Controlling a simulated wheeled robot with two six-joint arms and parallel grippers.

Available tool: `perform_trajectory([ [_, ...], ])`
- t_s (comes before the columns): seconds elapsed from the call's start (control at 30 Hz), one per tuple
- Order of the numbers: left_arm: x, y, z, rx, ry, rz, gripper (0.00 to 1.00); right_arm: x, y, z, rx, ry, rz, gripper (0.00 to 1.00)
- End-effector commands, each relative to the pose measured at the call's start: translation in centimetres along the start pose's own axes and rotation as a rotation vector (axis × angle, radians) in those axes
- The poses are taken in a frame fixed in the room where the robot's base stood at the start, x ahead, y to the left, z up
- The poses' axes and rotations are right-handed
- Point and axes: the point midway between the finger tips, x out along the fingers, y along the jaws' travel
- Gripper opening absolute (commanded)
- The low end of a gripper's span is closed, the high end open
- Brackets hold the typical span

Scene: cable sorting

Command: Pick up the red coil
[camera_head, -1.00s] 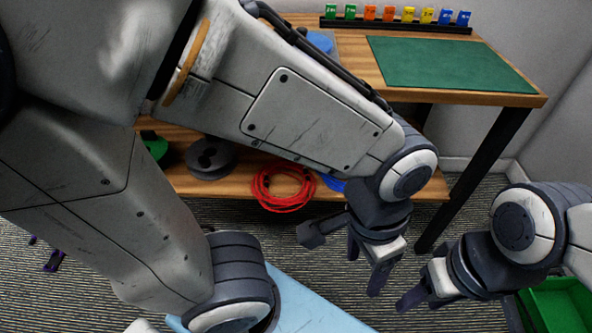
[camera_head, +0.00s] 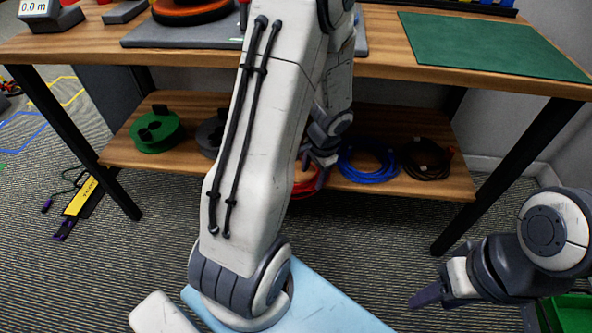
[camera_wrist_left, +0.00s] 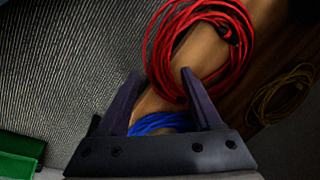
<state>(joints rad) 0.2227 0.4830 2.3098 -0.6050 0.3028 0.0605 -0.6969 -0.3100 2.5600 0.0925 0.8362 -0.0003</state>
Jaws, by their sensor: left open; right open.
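The red coil (camera_head: 304,188) lies on the wooden lower shelf, mostly hidden behind my left arm in the head view. In the left wrist view, the red coil (camera_wrist_left: 242,45) shows as a large loop at the top, just beyond the fingertips. My left gripper (camera_head: 318,172) is at the shelf beside the coil. In the wrist view, its fingers (camera_wrist_left: 160,74) are apart with nothing held between them; the right fingertip overlaps the coil's near edge, and contact cannot be told. My right gripper (camera_head: 432,294) is open and empty, away from the shelf at lower right.
A blue coil (camera_head: 367,160) and a dark coil (camera_head: 425,158) lie right of the red one. A green spool (camera_head: 156,131) and a grey spool (camera_head: 209,136) sit left. The tabletop (camera_head: 376,64) overhangs the lower shelf (camera_head: 452,184). A green bin (camera_head: 575,313) is at lower right.

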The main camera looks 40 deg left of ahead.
Motion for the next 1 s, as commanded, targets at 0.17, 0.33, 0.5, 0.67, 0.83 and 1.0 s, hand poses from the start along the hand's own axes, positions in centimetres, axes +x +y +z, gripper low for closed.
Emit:
perform_trajectory([
  [0.17,2.0,-0.1,-0.1,-0.002,0.0,0.0,0.66,1.5,0.1,0.1,0.0,0.0,0.0,0.52],
  [0.33,4.7,-0.3,-0.2,0.0,-0.001,0.0,0.66,3.5,0.2,0.2,0.0,0.0,0.0,0.52],
  [0.5,5.4,-0.4,-0.2,-0.001,0.001,0.0,0.66,3.9,0.3,0.2,0.0,0.0,0.0,0.52],
  [0.67,5.2,-0.4,-0.2,-0.001,0.001,0.0,0.62,3.7,0.3,0.2,0.0,0.0,0.0,0.52],
  [0.83,5.2,-0.4,-0.2,-0.001,0.0,0.0,0.0,3.7,0.3,0.2,0.0,0.0,0.0,0.52],
  [1.0,5.1,-0.4,-0.2,-0.001,0.001,-0.001,0.0,3.7,0.3,0.2,0.0,0.0,0.0,0.52],
])
